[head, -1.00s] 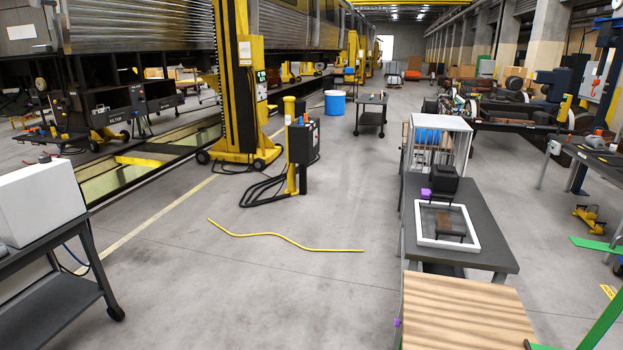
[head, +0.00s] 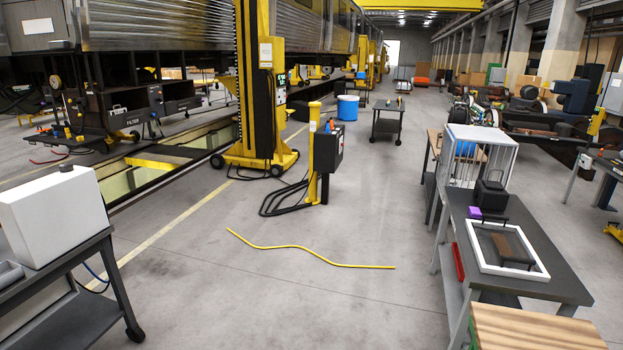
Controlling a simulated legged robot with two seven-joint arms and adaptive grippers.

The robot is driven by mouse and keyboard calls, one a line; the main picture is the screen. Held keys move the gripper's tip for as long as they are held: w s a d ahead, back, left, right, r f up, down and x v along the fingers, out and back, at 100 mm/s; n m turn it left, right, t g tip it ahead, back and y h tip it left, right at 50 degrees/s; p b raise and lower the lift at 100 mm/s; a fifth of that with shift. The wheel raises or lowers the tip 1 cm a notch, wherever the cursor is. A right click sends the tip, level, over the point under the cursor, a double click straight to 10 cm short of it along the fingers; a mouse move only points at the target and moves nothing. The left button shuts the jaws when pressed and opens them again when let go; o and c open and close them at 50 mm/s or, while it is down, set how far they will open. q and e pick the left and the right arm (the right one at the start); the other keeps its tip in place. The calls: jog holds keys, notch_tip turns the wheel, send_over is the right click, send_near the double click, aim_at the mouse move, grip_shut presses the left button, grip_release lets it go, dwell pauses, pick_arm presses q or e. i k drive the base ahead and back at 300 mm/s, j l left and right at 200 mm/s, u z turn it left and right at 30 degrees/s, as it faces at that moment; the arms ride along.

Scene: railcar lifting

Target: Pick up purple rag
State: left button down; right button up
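A small purple object (head: 474,213), likely the purple rag, sits near the left edge of the dark grey table (head: 560,283) at the right. It lies beside a black box-like item (head: 490,195) and just behind a white-framed panel (head: 510,272). It is too small to make out folds or cloth texture. Neither of my grippers is in view.
A wooden-topped table (head: 535,328) stands at the lower right. A cart with a white box (head: 52,215) stands at the left. A yellow cable (head: 310,253) lies on the floor. A black control box on a yellow post (head: 325,150) stands ahead. The central floor is otherwise clear.

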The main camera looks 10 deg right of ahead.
aim_at(474, 212)
jog(key=i+z, duration=0.4)
jog(key=i, duration=0.2)
jog(key=i+j+z, duration=0.15)
jog(key=i+z, duration=0.3)
jog(key=i, duration=2.3)
jog(key=l+z, duration=0.05)
jog(key=l, duration=0.05)
